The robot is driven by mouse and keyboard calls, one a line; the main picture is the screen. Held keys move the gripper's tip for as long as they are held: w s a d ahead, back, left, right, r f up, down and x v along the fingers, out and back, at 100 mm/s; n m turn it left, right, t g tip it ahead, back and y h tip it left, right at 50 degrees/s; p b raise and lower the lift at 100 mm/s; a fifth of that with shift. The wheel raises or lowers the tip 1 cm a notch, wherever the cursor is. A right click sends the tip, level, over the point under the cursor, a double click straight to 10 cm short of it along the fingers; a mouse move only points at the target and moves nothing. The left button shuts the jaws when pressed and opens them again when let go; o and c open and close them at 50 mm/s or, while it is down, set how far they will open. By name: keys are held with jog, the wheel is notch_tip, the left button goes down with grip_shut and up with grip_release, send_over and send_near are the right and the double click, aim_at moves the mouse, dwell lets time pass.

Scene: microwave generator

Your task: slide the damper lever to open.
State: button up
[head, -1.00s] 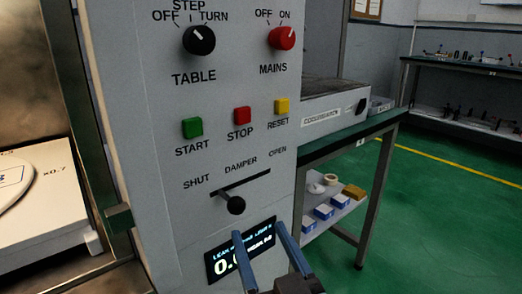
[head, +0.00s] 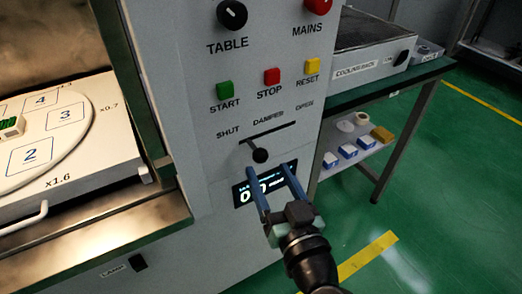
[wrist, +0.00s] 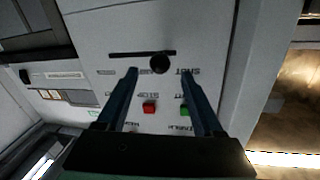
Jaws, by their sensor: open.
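The damper lever (head: 260,155) is a black round knob on a short stem. It hangs from a dark slot (head: 278,131) in the grey panel, toward the end marked SHUT. The OPEN label (head: 304,105) is at the slot's right end. My gripper (head: 268,178) is open with blue fingers, just below the knob and in front of the display. In the wrist view, where the lettering is upside down, the knob (wrist: 160,63) appears between the fingertips (wrist: 159,72). Nothing is gripped; whether the fingers reach as deep as the knob is unclear.
Green START (head: 224,90), red STOP (head: 272,76) and yellow RESET (head: 312,66) buttons sit above the slot. A lit display (head: 262,186) is below it. The open chamber with a turntable (head: 72,140) lies left; a bench with a cooling rack (head: 365,68) stands right.

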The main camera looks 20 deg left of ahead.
aim_at(264, 160)
jog(key=x, duration=0.6)
jog(key=shift+w, duration=0.1)
jog(key=shift+c, duration=0.2)
grip_shut()
dwell(1.1)
